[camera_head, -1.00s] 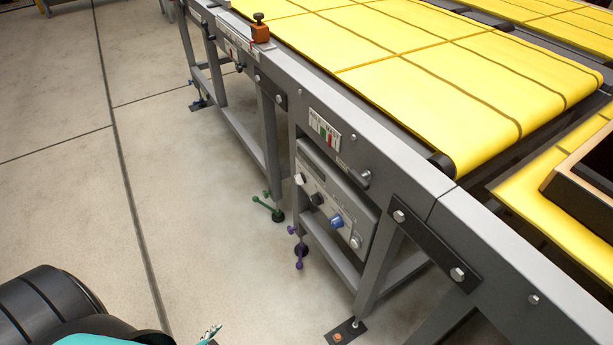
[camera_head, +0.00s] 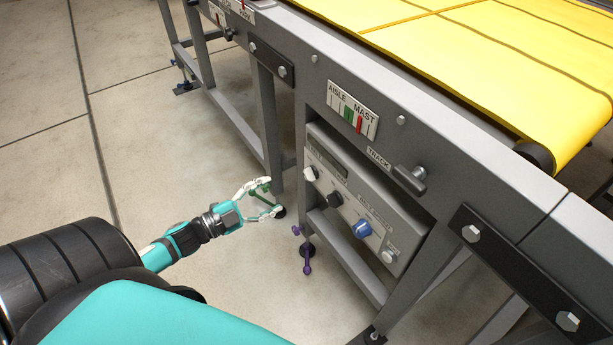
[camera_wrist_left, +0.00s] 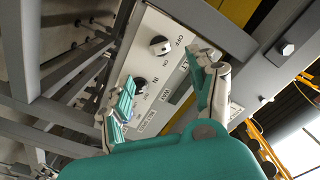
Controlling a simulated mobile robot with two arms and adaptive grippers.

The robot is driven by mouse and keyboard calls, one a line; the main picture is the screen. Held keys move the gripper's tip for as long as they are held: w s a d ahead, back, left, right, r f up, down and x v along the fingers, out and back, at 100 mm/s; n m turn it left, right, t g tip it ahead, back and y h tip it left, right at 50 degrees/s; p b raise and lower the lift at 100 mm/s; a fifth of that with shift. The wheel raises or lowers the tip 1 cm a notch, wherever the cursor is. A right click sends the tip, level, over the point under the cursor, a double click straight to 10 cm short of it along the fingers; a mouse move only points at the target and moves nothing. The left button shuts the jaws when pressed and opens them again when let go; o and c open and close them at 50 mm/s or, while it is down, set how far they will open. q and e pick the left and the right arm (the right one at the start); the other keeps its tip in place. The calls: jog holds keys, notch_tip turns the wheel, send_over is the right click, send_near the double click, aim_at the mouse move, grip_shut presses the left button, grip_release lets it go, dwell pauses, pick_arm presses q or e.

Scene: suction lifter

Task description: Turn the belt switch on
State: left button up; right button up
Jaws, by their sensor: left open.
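A grey control panel (camera_head: 340,170) with a row of knobs hangs under the belt frame. From left to right its knobs are a white one (camera_head: 309,173), a black one (camera_head: 334,199), a blue one (camera_head: 361,229) and a pale one (camera_head: 387,256). My left gripper (camera_head: 272,197) is open and empty, left of the panel and apart from it. In the left wrist view, a knob (camera_wrist_left: 160,45) beside the lettering OFF shows beyond my open fingers (camera_wrist_left: 165,68), and another knob (camera_wrist_left: 140,82) is near IN. I cannot tell for sure which knob is the belt switch. My right gripper is not in view.
The yellow belt (camera_head: 480,60) runs above the panel, with a dark handle (camera_head: 410,178) on its side rail. Frame legs and a purple levelling foot (camera_head: 307,258) are below. The concrete floor at the left (camera_head: 150,130) is clear.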

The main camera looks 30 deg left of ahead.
aim_at(305, 177)
pick_arm(q)
jog(key=b+x, duration=0.1)
jog(key=x, duration=1)
jog(key=shift+w, duration=0.4)
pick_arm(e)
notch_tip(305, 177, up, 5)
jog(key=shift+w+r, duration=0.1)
pick_arm(q)
jog(key=shift+c, duration=0.3)
jog(key=c, duration=1.1)
